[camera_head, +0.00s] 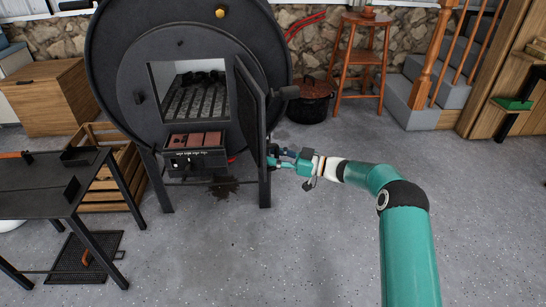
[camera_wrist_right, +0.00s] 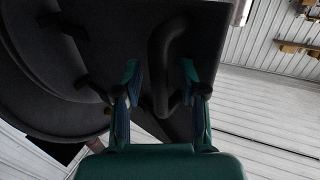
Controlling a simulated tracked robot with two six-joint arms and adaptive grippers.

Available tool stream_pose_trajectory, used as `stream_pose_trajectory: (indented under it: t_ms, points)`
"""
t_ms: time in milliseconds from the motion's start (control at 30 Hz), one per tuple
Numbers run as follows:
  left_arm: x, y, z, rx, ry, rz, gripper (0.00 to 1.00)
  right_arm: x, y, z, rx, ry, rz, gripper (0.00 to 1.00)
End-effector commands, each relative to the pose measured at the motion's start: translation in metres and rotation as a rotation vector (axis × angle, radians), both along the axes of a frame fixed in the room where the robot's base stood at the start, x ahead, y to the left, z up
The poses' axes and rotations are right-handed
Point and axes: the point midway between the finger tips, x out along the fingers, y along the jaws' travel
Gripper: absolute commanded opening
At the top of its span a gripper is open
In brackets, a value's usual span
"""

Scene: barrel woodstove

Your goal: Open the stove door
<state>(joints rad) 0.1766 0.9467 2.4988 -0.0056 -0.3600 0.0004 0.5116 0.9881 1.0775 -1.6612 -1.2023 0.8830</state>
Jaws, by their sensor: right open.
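The black barrel stove (camera_head: 120,60) stands at the back, with its square opening showing a grate and dark lumps inside. Its door (camera_head: 250,110) stands swung out toward me on the right side of the opening, seen nearly edge-on. My right gripper (camera_head: 274,162) is at the outer side of the door, near its lower part. In the right wrist view my gripper (camera_wrist_right: 160,78) is open, and a curved black handle (camera_wrist_right: 157,55) on the dark door (camera_wrist_right: 112,35) shows between its fingers. I cannot tell whether the fingers touch it. My left gripper is out of view.
A drawer with reddish bricks (camera_head: 196,140) sits below the opening. A dark metal table (camera_head: 40,190) and a wooden crate (camera_head: 115,185) stand at left. A black pot (camera_head: 310,105) and a wooden stool (camera_head: 360,56) are behind at right.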

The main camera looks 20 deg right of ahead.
Motion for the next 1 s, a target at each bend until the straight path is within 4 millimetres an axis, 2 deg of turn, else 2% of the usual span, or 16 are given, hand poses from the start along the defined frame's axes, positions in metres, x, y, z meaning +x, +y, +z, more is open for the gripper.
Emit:
stream_pose_trajectory:
  t_ms: [267,733,1000]
  points:
    - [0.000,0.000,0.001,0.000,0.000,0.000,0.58,-0.006,-0.007,-0.001,-0.001,0.002,-0.001,0.41]
    - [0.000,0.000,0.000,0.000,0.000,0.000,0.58,-0.064,-0.068,-0.001,-0.001,0.001,-0.003,0.41]
    - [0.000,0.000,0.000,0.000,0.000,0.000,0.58,-0.081,-0.085,-0.002,-0.001,0.001,0.000,0.41]
